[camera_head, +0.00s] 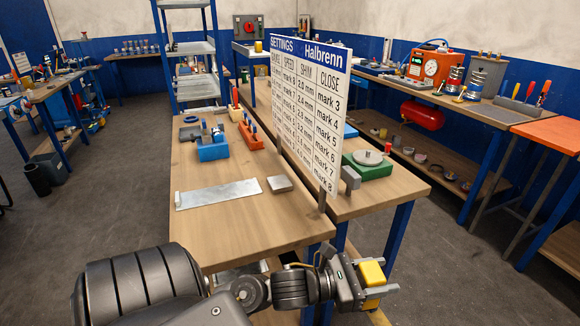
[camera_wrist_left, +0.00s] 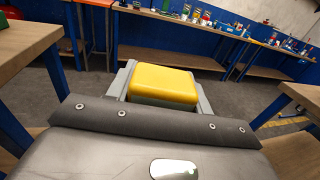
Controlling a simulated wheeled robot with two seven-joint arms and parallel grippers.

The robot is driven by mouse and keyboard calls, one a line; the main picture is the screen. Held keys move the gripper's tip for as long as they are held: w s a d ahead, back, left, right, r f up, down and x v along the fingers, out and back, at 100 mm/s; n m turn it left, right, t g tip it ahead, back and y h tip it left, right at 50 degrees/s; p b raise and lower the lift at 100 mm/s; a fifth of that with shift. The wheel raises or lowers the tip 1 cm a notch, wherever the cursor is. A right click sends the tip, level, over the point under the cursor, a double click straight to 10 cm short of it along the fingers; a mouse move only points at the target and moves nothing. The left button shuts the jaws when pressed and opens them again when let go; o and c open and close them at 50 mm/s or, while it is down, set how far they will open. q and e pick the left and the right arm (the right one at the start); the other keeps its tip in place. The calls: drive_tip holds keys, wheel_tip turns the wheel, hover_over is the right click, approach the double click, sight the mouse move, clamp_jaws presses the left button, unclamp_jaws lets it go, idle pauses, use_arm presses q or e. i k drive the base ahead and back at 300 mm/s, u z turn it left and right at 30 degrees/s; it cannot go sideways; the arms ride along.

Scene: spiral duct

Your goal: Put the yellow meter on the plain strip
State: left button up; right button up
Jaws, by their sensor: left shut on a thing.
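The yellow meter (camera_head: 371,272) is a small yellow block held by my left gripper (camera_head: 380,288), which is shut on it. The gripper is beyond the right front corner of the near table, in front of the gap below the sign board. In the left wrist view the yellow meter (camera_wrist_left: 163,86) sits between the grey fingers. The plain strip (camera_head: 218,194) is a flat, bare grey metal plate lying on the near table, to the left of and behind the gripper. Nothing lies on it. My right gripper is not in view.
A tall sign board (camera_head: 308,110) stands between the two tables. A grey square block (camera_head: 279,184) lies beside the strip. A blue holder (camera_head: 212,150) and an orange rack (camera_head: 250,134) stand farther back. The near table's front part (camera_head: 250,225) is clear.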

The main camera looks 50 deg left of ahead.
sight(225, 191)
drive_tip(key=z, duration=1.15)
drive_tip(key=k, duration=2.35)
drive_tip(key=u, duration=1.1)
drive_tip(key=i, duration=0.55)
drive_tip(key=u, duration=0.1)
